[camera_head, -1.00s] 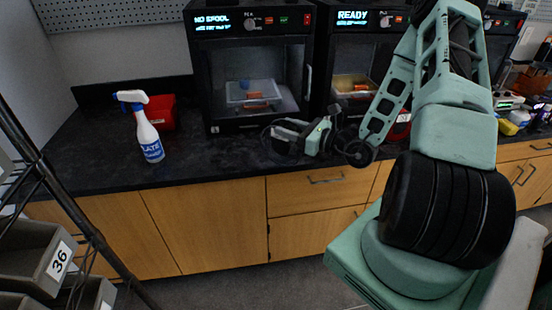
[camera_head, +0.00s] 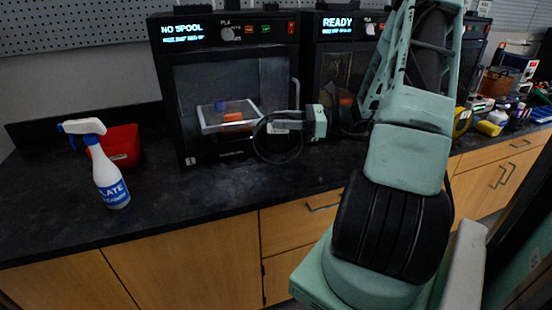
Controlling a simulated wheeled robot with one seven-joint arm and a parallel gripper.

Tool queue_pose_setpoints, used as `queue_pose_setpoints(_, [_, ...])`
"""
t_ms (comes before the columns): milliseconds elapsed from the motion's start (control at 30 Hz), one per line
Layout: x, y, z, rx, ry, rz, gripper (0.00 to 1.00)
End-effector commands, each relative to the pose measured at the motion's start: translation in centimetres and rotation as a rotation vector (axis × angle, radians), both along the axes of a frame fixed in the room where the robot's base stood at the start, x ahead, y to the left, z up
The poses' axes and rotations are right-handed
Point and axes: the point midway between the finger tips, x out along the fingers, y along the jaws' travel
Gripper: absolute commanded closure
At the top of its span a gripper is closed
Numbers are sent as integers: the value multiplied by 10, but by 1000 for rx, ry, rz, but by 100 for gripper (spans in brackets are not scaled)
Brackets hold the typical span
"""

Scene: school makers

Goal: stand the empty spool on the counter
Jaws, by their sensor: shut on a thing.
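The empty spool (camera_head: 259,148) is a dark, thin-rimmed ring in front of the left printer, with a pale label near its top right. My gripper (camera_head: 302,125) is shut on its right side, and my arm reaches in from the right. The spool looks upright, with its round face toward the camera. Its lower rim is close to the black counter (camera_head: 225,190); I cannot tell whether it touches. The fingertips are small and partly hidden against the dark printer.
The left printer (camera_head: 225,30) reads NO SPOOL; the right printer (camera_head: 338,26) reads READY. A spray bottle (camera_head: 110,180) and red bin (camera_head: 122,145) stand on the left. The counter between the bottle and spool is clear. Tools and bottles crowd the far right.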

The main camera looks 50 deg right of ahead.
Motion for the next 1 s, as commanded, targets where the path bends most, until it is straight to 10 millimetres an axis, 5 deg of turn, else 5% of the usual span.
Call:
queue_pose_setpoints(500, [1, 1, -66, 2, -1, 1, 95])
queue_pose_setpoints(967, [1, 0, -75, 0, -1, 0, 95])
queue_pose_setpoints(1000, [1, 0, -74, -1, -1, 0, 51])
